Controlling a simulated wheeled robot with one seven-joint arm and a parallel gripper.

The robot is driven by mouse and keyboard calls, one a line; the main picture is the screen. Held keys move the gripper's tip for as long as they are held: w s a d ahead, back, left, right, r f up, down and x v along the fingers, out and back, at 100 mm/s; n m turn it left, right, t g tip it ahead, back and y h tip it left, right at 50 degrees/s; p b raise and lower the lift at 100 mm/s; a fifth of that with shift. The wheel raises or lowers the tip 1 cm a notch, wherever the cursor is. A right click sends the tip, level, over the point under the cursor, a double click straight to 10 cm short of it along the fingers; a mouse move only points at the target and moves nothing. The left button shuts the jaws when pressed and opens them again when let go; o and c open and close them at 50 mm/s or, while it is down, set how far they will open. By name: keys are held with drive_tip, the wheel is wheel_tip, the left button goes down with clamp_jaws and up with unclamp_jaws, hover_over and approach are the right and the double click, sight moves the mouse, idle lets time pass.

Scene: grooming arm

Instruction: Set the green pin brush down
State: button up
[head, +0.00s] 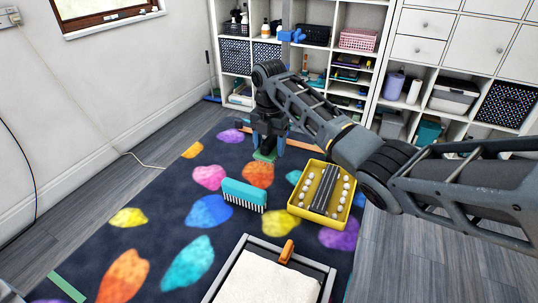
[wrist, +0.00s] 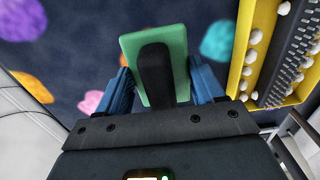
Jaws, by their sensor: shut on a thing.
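The green pin brush (wrist: 181,43) is between the blue fingers of my gripper (wrist: 162,90) in the wrist view, its flat green back facing the camera and its black handle (wrist: 154,72) between the fingers. My gripper is shut on it. In the head view my gripper (head: 268,147) points down over the far part of the dark patterned mat, and a bit of the green brush (head: 264,157) shows under it. The brush's pins are hidden. I cannot tell whether the brush touches the mat.
A yellow tray (head: 293,208) with grey pin strips and white balls stands right of my gripper. A white-padded frame (head: 262,283) with an orange-handled thing is in front. Shelves (head: 372,55) stand behind.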

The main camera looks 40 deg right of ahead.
sight(269, 155)
drive_tip(key=shift+f, duration=2.05)
drive_tip(key=shift+f, duration=0.2)
drive_tip(key=o, duration=0.9)
drive_tip(key=shift+o, duration=0.2)
drive_tip(key=shift+r, duration=0.1)
wheel_tip(269, 155, up, 12)
drive_tip(key=shift+a+r, duration=0.1)
drive_tip(key=shift+r, duration=0.05)
